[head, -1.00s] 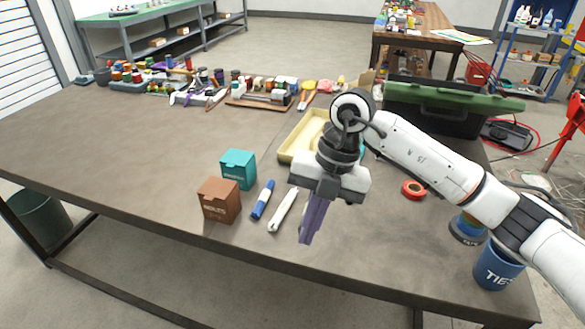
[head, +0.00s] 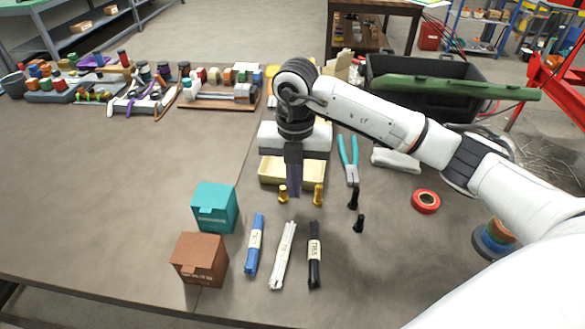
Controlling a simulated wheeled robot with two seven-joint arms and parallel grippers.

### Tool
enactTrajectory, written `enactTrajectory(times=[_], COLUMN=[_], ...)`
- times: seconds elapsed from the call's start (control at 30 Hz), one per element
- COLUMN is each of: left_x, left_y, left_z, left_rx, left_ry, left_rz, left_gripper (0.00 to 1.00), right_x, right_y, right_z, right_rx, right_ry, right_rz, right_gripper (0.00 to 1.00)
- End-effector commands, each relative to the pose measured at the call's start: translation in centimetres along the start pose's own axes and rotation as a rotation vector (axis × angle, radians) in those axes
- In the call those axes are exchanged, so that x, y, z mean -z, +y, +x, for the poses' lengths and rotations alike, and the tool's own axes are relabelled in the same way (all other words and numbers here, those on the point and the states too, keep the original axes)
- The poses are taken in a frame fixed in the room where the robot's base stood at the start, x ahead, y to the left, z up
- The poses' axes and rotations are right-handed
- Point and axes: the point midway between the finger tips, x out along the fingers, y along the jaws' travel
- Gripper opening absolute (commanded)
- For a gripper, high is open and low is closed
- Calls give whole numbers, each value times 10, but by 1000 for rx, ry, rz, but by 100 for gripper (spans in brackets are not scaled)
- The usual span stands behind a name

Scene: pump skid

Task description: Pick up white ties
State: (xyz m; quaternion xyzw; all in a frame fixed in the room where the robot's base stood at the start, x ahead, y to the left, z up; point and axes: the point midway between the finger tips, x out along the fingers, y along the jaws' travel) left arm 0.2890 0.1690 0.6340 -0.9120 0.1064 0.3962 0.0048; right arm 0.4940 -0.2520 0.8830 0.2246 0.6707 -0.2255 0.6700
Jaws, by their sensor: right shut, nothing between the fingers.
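The white ties (head: 283,256) lie as a banded bundle on the table near its front edge. A blue bundle (head: 254,245) lies to their left and a black bundle (head: 314,256), with a label reading "TIES", lies to their right. My right gripper (head: 294,192) points down above the table, beyond the far end of the white ties and apart from them. My left gripper is not in view.
A teal box (head: 215,207) and a brown box (head: 200,259) stand left of the bundles. A yellow tray (head: 273,172), teal-handled pliers (head: 349,160), small black pieces (head: 358,223) and red tape (head: 426,201) lie behind and right. The table's left half is largely clear.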

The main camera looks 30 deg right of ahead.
Motion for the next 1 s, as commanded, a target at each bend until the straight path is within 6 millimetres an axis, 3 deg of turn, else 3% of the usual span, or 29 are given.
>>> enactTrajectory(times=[0.17,0.43,1.0], left_x=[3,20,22], left_y=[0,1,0], left_z=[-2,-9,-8], left_rx=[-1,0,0], left_ry=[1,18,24], left_rz=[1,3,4], left_gripper=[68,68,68], right_x=[1,35,46], right_y=[0,0,8], right_z=[38,35,36], right_rx=[2,0,-2], right_ry=[3,0,0], right_rz=[-1,-3,-4], right_gripper=[0,0,0])
